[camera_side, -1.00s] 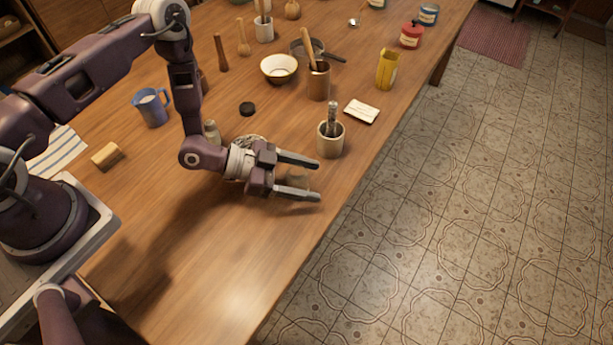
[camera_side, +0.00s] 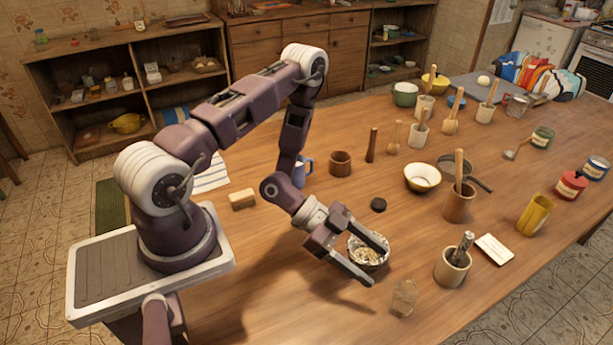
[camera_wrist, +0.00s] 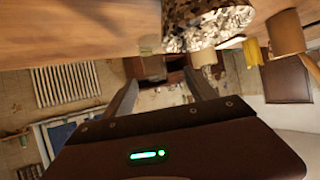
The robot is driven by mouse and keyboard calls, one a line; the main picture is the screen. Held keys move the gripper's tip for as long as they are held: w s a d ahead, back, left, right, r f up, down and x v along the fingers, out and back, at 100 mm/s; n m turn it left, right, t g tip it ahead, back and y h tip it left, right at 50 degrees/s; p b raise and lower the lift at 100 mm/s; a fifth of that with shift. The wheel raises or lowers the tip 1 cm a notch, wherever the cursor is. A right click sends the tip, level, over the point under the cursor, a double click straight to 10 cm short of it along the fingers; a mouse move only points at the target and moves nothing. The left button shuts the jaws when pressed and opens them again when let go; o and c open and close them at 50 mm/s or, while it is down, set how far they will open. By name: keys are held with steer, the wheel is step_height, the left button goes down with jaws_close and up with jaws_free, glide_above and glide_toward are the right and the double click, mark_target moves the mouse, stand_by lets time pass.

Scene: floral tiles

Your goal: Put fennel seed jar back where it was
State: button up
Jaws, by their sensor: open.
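A small clear glass jar (camera_side: 403,298) stands upright near the front edge of the table; no label is readable, so I cannot tell whether it is the fennel seed jar. My gripper (camera_side: 383,267) is low over the table with its two fingers spread. It is empty, and its fingertips are left of the glass jar, apart from it. My fingers also show in the wrist view (camera_wrist: 163,92). A crinkled, foil-like bowl (camera_side: 368,254) with pale contents sits behind the fingers, partly hidden by them. A similar crinkled shape (camera_wrist: 205,28) fills the top of the wrist view.
A black lid (camera_side: 378,205) lies behind the foil-like bowl. A mortar with pestle (camera_side: 452,268) stands right of the glass jar. The left front of the table is clear.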

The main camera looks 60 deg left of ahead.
steer(key=w+a+r+y, duration=0.6)
steer(key=a+r+y, duration=0.1)
steer(key=a+r, duration=0.15)
steer(key=s+a+r+n+y, duration=0.2)
steer(key=a+r+n+y, duration=0.2)
steer(key=r, duration=0.6)
steer(key=s+d+r+n, duration=0.2)
steer(key=s+r, duration=0.1)
steer(key=s, duration=0.4)
steer(key=s+d+r+n+g, duration=0.1)
steer(key=s+d+r+n, duration=0.1)
steer(key=s, duration=0.5)
steer(key=s+d+r+n, duration=0.1)
steer(key=s+r+n, duration=0.2)
steer(key=s+r, duration=0.3)
steer(key=shift+s+d+n+g+h, duration=0.3)
steer(key=shift+s+d, duration=0.1)
steer(key=shift+s, duration=0.3)
